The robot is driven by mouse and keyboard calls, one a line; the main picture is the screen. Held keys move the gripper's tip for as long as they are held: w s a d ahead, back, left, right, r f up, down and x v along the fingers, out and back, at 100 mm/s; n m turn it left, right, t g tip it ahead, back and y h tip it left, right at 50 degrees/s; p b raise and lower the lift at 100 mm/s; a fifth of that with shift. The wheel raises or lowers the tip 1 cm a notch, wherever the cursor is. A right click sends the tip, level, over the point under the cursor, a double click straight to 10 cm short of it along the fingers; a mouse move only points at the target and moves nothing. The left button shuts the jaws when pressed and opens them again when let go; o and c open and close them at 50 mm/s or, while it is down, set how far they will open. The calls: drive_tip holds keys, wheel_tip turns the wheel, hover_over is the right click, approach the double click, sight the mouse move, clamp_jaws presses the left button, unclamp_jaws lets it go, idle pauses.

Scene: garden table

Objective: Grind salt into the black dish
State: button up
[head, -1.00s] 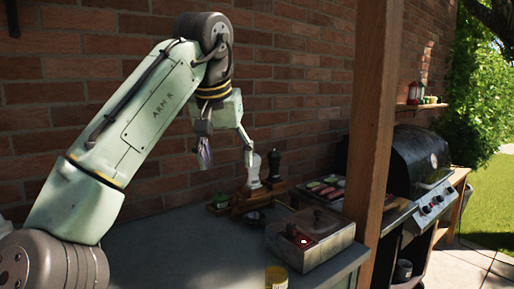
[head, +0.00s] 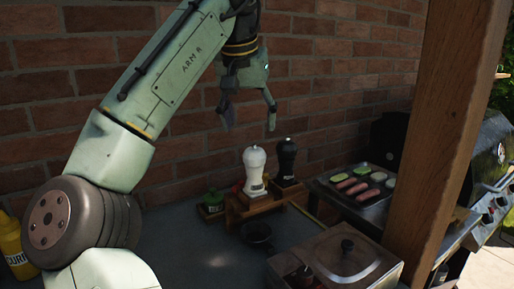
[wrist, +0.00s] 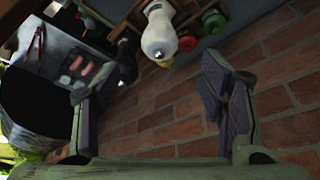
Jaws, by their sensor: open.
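The white grinder (head: 255,170), likely the salt, stands upright on a small wooden stand (head: 262,203) by the brick wall. A black grinder (head: 287,158) stands on it to the right. The small black dish (head: 257,234) sits on the grey table in front of the stand. My gripper (head: 249,122) is open and empty, above the white grinder in the head view, fingers pointing down. In the wrist view, the white grinder (wrist: 158,36) and black grinder (wrist: 124,62) show at the top, between and beyond the open fingers (wrist: 152,95). The dish is not clearly visible there.
A green-lidded pot (head: 212,201) stands left of the stand. A lidded metal box (head: 345,262) is at the front right, with a tray of food (head: 362,186) behind it. A wooden post (head: 440,140) rises at right. A yellow bottle (head: 14,245) stands far left.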

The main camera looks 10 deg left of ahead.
sight(253, 150)
drive_tip(key=x, duration=0.9)
drive_tip(key=shift+w+f+p, duration=0.1)
drive_tip(key=shift+f+p, duration=0.25)
drive_tip(key=shift+c, duration=0.6)
drive_tip(key=c, duration=1.1)
